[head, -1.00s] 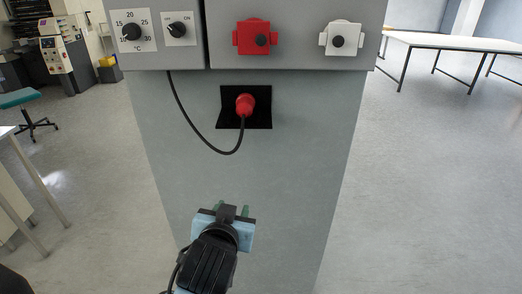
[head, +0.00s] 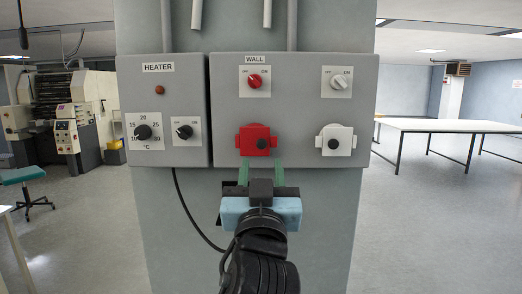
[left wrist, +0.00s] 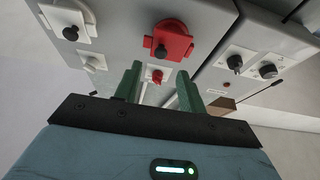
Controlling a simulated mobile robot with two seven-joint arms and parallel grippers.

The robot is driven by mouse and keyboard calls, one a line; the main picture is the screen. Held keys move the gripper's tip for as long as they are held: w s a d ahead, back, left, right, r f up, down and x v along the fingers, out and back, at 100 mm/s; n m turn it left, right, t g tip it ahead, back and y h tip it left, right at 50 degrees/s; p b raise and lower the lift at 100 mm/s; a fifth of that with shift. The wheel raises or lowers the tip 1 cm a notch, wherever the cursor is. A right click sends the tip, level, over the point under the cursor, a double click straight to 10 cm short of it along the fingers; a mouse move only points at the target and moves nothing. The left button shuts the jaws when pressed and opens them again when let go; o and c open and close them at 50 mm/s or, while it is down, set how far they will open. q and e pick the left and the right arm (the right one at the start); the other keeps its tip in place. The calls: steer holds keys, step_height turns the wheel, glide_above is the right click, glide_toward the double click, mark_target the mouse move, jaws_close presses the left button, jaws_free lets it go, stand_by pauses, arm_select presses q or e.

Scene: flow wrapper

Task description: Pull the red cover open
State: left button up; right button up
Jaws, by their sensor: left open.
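The red cover (head: 256,140) is a red square flap with a black knob, low on the grey wall panel. It looks closed, and it also shows in the left wrist view (left wrist: 173,38). My left gripper (head: 262,172) is open and empty, with green fingers pointing up just below the red cover and apart from it. In the left wrist view the two fingers (left wrist: 157,85) stand apart with the red cover beyond their tips. My right gripper is not in view.
A white cover (head: 335,141) with a black knob sits right of the red one. Above are a red switch (head: 254,82) and a white switch (head: 340,82). The heater box (head: 160,90) with two dials is at left. A black cable (head: 190,215) hangs below it.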

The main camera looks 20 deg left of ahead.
mark_target(262, 144)
arm_select(q)
steer(key=x, duration=0.6)
steer(key=shift+p, duration=0.35)
jaws_close()
